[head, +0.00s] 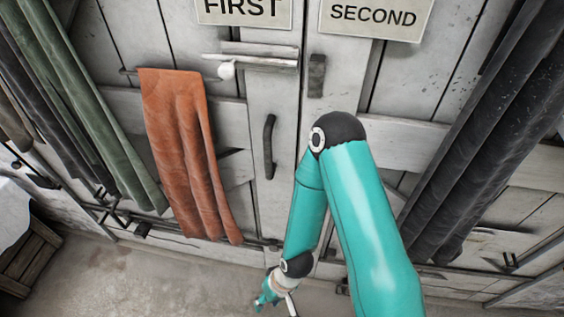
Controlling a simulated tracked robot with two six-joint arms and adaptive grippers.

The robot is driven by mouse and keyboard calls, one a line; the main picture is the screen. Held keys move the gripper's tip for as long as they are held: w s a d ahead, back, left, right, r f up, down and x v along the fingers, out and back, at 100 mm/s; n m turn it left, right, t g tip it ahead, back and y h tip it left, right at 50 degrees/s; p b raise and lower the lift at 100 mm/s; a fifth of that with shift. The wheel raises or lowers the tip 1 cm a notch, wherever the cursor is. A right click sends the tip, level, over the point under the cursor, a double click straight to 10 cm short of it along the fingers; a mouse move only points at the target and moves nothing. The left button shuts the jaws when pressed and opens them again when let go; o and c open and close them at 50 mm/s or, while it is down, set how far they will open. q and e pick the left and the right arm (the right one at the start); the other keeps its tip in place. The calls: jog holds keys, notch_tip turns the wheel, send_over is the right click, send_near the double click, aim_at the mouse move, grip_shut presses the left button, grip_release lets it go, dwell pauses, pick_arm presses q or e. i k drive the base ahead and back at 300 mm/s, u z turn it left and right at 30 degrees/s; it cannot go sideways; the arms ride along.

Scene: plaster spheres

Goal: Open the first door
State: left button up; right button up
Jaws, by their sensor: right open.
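The first door (275,195) is pale worn planks under a sign reading FIRST (243,10); it looks shut against its neighbour. A dark curved handle (269,147) is fixed upright near its right edge. Above it is a pale sliding bolt (258,61) with a white round knob (226,70) at its left end. My right gripper (279,302) is open, low in front of the doors and well below the handle, not touching it. Its fingers are small and partly cut off by the bottom edge. My left gripper is not in view.
The second door (405,90) carries a sign reading SECOND (373,17). An orange cloth (180,150) hangs left of the handle. Green cloth (75,100) hangs at the left, dark cloth (480,140) at the right. A wooden crate (28,255) stands lower left. Bare floor (150,285) lies in front.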

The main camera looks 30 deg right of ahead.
aim_at(121, 100)
jog(key=u, duration=0.05)
jog(key=k, duration=0.7)
jog(key=u, duration=1.2)
jog(key=i, duration=1.1)
jog(key=z, duration=4.65)
jog(key=k, duration=0.15)
jog(key=u, duration=2.65)
jog(key=i, duration=0.35)
jog(key=u, duration=0.4)
